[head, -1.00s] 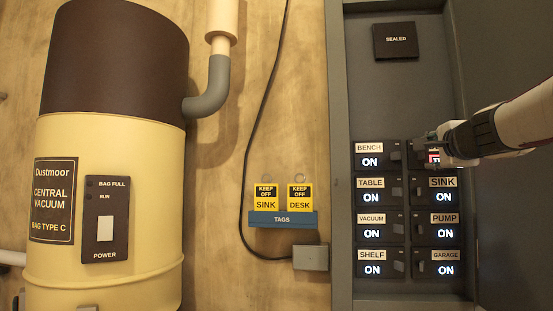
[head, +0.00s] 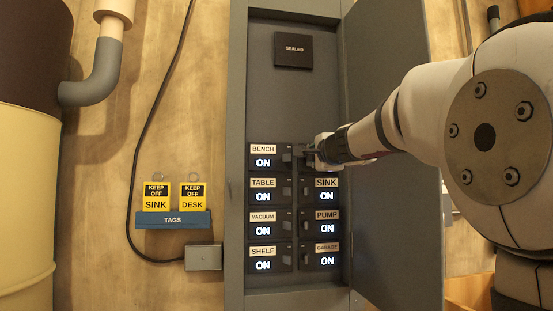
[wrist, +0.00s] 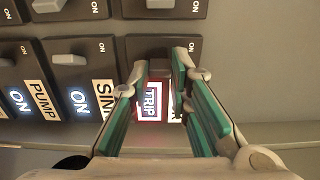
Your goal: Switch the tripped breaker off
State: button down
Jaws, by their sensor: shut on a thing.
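The tripped breaker (wrist: 152,103) shows a red display reading TRIP in the wrist view. It is the top breaker of the panel's right column, above SINK; in the head view my gripper and arm cover it. Its name label is mostly hidden by a finger. My gripper (wrist: 162,62), with green-padded fingers, is at the top of this breaker, its fingertips closed around the switch lever, which is largely hidden between them. In the head view my gripper (head: 312,155) reaches in from the right.
The SINK (head: 326,189), PUMP (head: 326,221), GARAGE (head: 326,254) and BENCH (head: 266,156) breakers read ON close by, as do several others. A SEALED cover (head: 293,50) is above. The open cabinet door (head: 395,210) stands right. KEEP OFF tags (head: 156,197) hang left.

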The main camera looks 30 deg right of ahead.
jog(key=shift+d+f+n+y+b, duration=0.1)
jog(key=shift+d+n+y+b, duration=0.3)
jog(key=shift+n+y+b, duration=0.5)
jog(key=shift+s+d+n+t+y+b, duration=0.15)
jog(key=shift+n+y+b, duration=0.15)
jog(key=shift+y, duration=0.35)
jog(key=shift+w+d+n+t+y+b, duration=0.1)
jog(key=shift+n+t+y+b, duration=0.15)
jog(key=shift+y, duration=0.4)
jog(key=shift+a, duration=0.1)
jog(key=c, duration=1.5)
grip_release()
